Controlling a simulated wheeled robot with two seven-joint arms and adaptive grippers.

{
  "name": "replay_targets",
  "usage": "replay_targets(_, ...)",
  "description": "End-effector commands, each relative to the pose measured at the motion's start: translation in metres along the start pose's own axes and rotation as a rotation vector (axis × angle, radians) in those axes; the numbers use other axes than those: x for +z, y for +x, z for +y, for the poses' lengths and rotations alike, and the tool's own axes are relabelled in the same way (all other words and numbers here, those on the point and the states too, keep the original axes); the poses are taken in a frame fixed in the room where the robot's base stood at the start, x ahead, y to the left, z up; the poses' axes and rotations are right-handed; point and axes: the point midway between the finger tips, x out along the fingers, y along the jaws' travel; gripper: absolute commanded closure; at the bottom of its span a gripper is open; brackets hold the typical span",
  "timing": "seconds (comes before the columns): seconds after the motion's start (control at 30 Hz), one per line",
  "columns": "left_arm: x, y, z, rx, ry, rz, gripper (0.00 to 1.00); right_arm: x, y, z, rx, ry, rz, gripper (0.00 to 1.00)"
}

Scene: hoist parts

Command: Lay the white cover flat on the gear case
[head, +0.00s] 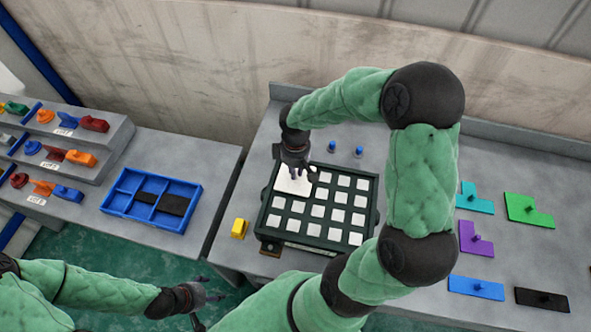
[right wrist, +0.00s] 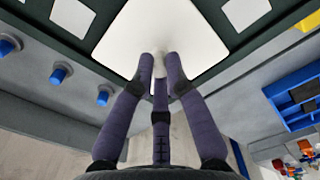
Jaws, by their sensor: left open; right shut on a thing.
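The white cover (head: 290,187) is a flat plate at the upper left corner of the dark green gear case (head: 312,239), whose top shows rows of white squares. My right gripper (head: 294,172) is shut on the cover from above. In the right wrist view, the fingers (right wrist: 162,75) close on a small pale knob in the middle of the cover (right wrist: 195,38). The gripper hides part of the cover, and I cannot tell whether the cover touches the case. My left gripper (head: 205,300) is open and empty, low in front of the tables.
Coloured plates with knobs (head: 476,238) lie to the right. A blue tray (head: 187,182) and stepped shelves (head: 100,125) are on the left table. A gap separates the tables.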

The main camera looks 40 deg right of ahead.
Motion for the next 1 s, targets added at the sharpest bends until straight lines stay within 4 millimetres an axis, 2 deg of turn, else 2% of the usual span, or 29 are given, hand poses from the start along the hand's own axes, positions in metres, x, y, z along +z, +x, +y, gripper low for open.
replay_targets(0.1,0.000,0.003,-0.001,0.000,0.000,0.000,0.26,0.000,0.004,0.000,0.000,0.000,0.000,1.00)
replay_targets(0.13,0.000,0.003,-0.001,0.000,0.000,0.000,0.26,0.000,0.004,0.000,0.000,0.000,0.000,0.80)
replay_targets(0.2,0.000,0.002,-0.001,0.000,0.000,0.000,0.26,0.000,0.003,0.000,0.000,0.000,0.000,0.61)
replay_targets(0.53,0.000,0.002,-0.001,0.000,0.000,0.000,0.26,0.000,0.002,0.000,0.000,0.000,0.000,0.61)
replay_targets(0.67,0.000,-0.002,0.001,0.000,0.000,0.000,0.26,0.000,-0.005,0.000,0.001,0.001,0.001,0.61)
replay_targets(0.77,0.000,-0.005,0.002,0.000,0.000,0.000,0.26,-0.001,-0.020,0.001,0.002,0.002,0.003,0.61)
replay_targets(1.0,0.001,-0.016,0.006,0.000,0.000,0.000,0.26,-0.001,-0.069,0.001,0.003,0.001,0.004,0.61)
